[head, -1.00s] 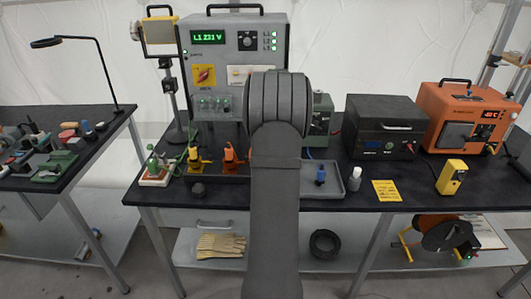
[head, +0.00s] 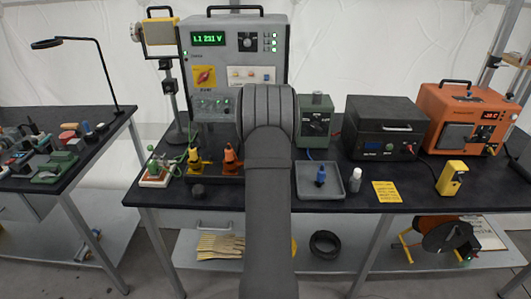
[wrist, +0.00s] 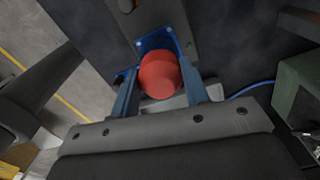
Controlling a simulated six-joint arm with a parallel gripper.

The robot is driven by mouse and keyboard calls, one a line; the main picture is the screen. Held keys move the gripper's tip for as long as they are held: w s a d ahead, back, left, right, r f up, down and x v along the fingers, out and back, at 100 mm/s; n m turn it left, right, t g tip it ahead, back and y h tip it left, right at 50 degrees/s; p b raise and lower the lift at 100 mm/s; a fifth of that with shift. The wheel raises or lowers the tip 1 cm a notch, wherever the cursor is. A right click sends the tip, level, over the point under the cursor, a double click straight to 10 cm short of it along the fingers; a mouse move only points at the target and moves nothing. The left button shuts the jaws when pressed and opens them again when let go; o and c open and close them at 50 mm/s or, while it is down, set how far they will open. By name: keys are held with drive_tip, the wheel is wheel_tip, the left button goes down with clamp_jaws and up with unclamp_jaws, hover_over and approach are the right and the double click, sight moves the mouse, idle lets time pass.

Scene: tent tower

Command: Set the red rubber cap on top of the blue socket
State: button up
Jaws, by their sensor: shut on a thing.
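In the wrist view the red rubber cap (wrist: 160,78) sits between the two blue-grey fingers of my gripper (wrist: 159,70), which are shut on it. A blue square-edged part, which looks like the blue socket (wrist: 153,43), shows just beyond and partly behind the cap. It lies at the end of a dark bar. The cap covers much of it, so I cannot tell whether the cap touches it. In the head view my arm hides the gripper, the cap and this socket.
A yellow socket (head: 197,160) and an orange socket (head: 230,160) stand left of my arm. A grey tray (head: 345,192) with a small blue item (head: 320,176) lies to the right. A green box (head: 315,122) and the grey meter cabinet (head: 225,60) stand behind.

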drive_tip(key=shift+f, duration=0.45)
drive_tip(key=o, duration=1)
drive_tip(key=shift+c, duration=0.2)
wheel_tip(320, 180, up, 13)
wheel_tip(320, 180, down, 13)
drive_tip(key=shift+r, duration=0.55)
